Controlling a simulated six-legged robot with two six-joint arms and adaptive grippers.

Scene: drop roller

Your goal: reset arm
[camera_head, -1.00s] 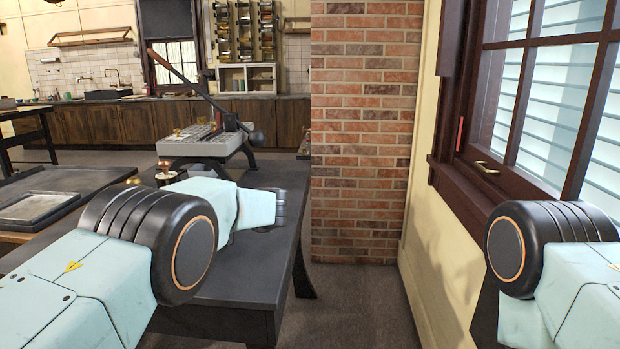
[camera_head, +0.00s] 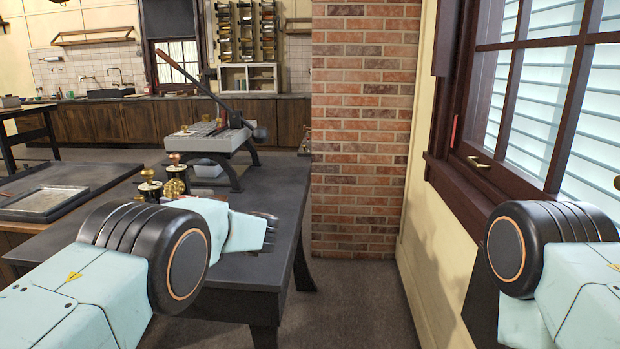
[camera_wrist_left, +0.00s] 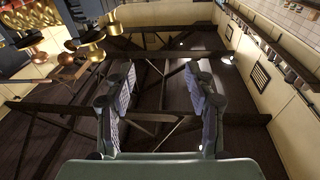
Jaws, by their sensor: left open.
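My left arm comes in from the left in the head view, above the dark table. My left gripper (camera_head: 270,232) shows at its end, over the table's right part, its fingers partly hidden by the wrist. In the left wrist view my left gripper (camera_wrist_left: 160,105) has its two fingers wide apart with nothing between them. My right arm shows at the right edge of the head view, below the window. My right gripper is not in the picture.
The dark table (camera_head: 285,190) bears a press with a long lever (camera_head: 205,140) and several brass and black pieces (camera_head: 175,180). A grey tray (camera_head: 45,203) lies at the left. A brick pillar (camera_head: 360,130) and a window (camera_head: 540,100) stand to the right. Floor between is clear.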

